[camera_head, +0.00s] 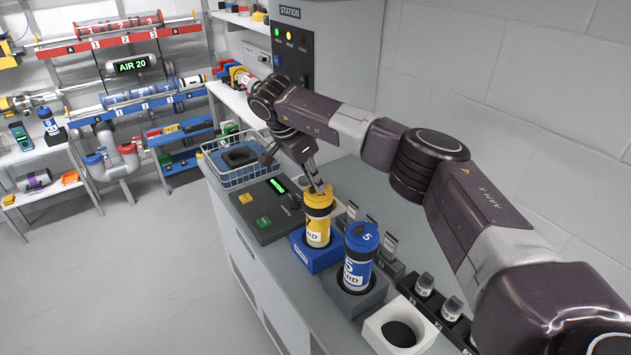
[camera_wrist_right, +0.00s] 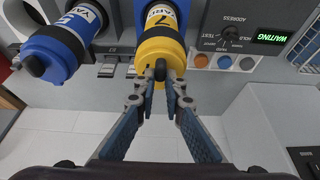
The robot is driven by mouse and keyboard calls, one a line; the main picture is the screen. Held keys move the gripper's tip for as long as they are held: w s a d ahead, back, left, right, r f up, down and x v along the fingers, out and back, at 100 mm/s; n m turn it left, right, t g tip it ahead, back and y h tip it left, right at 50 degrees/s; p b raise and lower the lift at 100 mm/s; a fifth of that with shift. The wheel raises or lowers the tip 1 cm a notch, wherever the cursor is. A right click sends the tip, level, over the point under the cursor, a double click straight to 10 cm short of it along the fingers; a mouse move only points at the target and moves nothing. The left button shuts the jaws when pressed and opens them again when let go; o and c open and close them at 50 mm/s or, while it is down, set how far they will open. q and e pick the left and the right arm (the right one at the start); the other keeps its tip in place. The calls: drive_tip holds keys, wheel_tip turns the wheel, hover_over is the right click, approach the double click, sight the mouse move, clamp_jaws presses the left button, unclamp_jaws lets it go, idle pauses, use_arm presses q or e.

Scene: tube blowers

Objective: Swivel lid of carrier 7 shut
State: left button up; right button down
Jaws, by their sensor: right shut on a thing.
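Carrier 7 (camera_head: 317,233) is a yellow tube with a white label and dark bands, standing upright in a blue block (camera_head: 312,256) on the counter. Its yellow lid (camera_head: 319,200) is over its top; I cannot tell whether it is fully closed. In the right wrist view, carrier 7 (camera_wrist_right: 163,20) shows its 7, with the lid (camera_wrist_right: 160,50) nearest me. My right gripper (camera_head: 320,187) comes down from above onto the lid. Its fingertips (camera_wrist_right: 161,88) are shut on a small part at the lid's edge, mostly hidden between them. My left gripper is out of view.
Blue carrier 5 (camera_head: 358,262) stands close beside carrier 7 in a grey block. A control panel (camera_head: 267,212) and a blue wire basket (camera_head: 235,170) lie beyond. The floor at left is clear.

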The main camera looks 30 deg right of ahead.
drive_tip(key=c, duration=2)
unclamp_jaws()
drive_tip(key=shift+r, duration=0.1)
drive_tip(key=v, duration=1.2)
